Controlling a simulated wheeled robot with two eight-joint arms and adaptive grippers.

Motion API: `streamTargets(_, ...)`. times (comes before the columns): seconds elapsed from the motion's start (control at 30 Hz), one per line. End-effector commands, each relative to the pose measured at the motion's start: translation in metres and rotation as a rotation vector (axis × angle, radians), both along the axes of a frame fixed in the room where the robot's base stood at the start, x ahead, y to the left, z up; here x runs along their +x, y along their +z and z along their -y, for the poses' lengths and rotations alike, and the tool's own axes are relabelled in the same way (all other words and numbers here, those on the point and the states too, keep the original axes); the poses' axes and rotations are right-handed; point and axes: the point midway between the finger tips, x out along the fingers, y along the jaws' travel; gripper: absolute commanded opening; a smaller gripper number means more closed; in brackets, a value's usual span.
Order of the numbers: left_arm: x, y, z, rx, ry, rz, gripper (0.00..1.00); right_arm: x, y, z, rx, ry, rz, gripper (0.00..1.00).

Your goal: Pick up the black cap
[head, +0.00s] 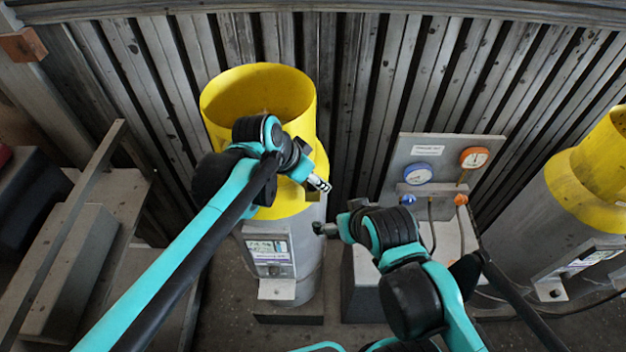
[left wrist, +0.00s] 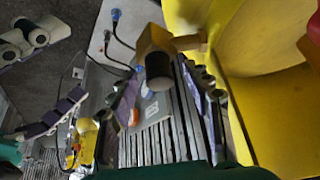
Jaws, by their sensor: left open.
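The black cap (left wrist: 158,72) sits on the end of a short yellow stub on the yellow housing (left wrist: 285,110), in the left wrist view. In the head view I cannot make the cap out; my left arm covers part of the housing (head: 307,100). My left gripper (head: 318,184) is open at the housing's right side. In the left wrist view its two fingers (left wrist: 163,92) stand apart on either side of the cap, with gaps to it. My right gripper (head: 325,229) is just below the left one; its fingers look spread and empty in the left wrist view (left wrist: 45,78).
A gauge panel (head: 440,150) with blue and orange dials stands right of the housing, with hoses below. A second yellow-topped housing (head: 590,180) is at the far right. A ribbed metal wall (head: 365,80) runs behind. Metal benches (head: 75,250) fill the left.

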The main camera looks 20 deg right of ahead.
Motion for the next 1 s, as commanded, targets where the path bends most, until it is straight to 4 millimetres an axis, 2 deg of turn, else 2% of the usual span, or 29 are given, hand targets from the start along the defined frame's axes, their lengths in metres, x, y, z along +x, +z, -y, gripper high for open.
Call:
streamTargets(0.03, 0.000, 0.000, 0.000, 0.000, 0.000, 0.000, 0.44, 0.000, 0.000, 0.000, 0.000, 0.000, 0.000, 1.00)
streamTargets(0.17, 0.000, 0.000, 0.000, 0.000, 0.000, 0.000, 0.10, 0.000, 0.000, 0.000, 0.000, 0.000, 0.000, 1.00)
streamTargets(0.2, 0.000, 0.000, 0.000, 0.000, 0.000, 0.000, 0.05, 0.000, 0.000, 0.000, 0.000, 0.000, 0.000, 1.00)
streamTargets(0.67, 0.000, 0.006, 0.000, 0.000, 0.000, 0.000, 0.05, 0.000, 0.000, 0.000, 0.000, 0.000, 0.000, 1.00)
streamTargets(0.77, 0.000, 0.015, 0.000, 0.000, 0.000, 0.000, 0.05, 0.000, -0.001, 0.000, 0.000, 0.000, 0.000, 1.00)
streamTargets(0.9, 0.000, 0.040, 0.000, 0.000, 0.000, 0.000, 0.05, 0.000, -0.001, 0.000, 0.000, 0.000, 0.000, 1.00)
streamTargets(1.0, -0.018, 0.053, 0.013, 0.000, -0.007, 0.000, 0.05, 0.000, -0.003, 0.000, 0.000, 0.000, 0.000, 1.00)
